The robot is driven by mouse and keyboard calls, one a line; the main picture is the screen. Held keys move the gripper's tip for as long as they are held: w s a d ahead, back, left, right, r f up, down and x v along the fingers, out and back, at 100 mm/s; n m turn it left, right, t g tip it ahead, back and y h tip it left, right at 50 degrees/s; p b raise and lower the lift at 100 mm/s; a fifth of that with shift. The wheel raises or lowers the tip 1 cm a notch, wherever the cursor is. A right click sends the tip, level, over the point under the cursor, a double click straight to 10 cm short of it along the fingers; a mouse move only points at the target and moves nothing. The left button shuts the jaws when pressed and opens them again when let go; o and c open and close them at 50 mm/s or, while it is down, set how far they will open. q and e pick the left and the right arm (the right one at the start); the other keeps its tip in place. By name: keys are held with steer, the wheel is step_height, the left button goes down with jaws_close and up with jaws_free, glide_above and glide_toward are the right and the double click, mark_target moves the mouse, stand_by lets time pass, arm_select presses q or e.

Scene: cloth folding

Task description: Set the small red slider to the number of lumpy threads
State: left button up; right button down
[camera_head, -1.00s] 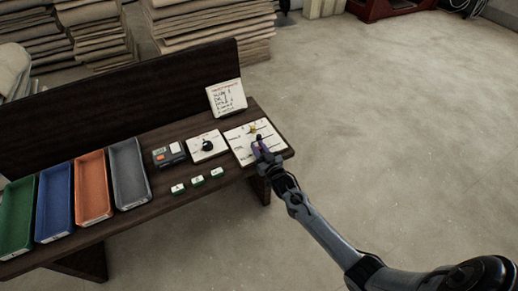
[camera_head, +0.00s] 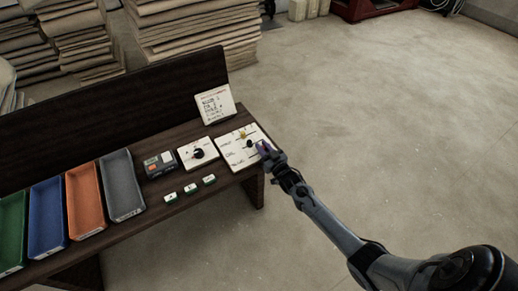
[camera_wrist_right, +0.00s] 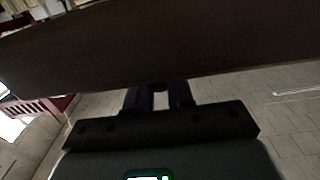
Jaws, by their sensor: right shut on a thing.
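The white slider board (camera_head: 229,155) lies at the right end of the dark bench, with a yellow knob (camera_head: 243,135) and a dark knob (camera_head: 250,144) on it. My right gripper (camera_head: 263,148) is at the board's right edge, its purple fingers shut. In the right wrist view the two fingers (camera_wrist_right: 160,97) stand a little apart, with a small reddish bit, the red slider (camera_wrist_right: 160,87), between their tips. In the head view the gripper hides the slider. The lumpy threads cannot be made out. My left gripper is not in view.
Beside the board are a dial panel (camera_head: 185,157) with a black knob, a dark box (camera_head: 153,171) and a propped note card (camera_head: 214,104). Several small green-and-white blocks (camera_head: 191,188) lie in front. Green, blue, orange and grey trays (camera_head: 120,185) line the left. Floor right of the bench is clear.

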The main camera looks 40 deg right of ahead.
steer(key=shift+a, duration=0.1)
steer(key=c, duration=1.1)
jaws_free()
steer(key=shift+o, duration=0.2)
steer(key=shift+s, duration=0.2)
steer(key=s+a+p, duration=0.2)
steer(key=s+p, duration=0.3)
steer(key=s, duration=0.5)
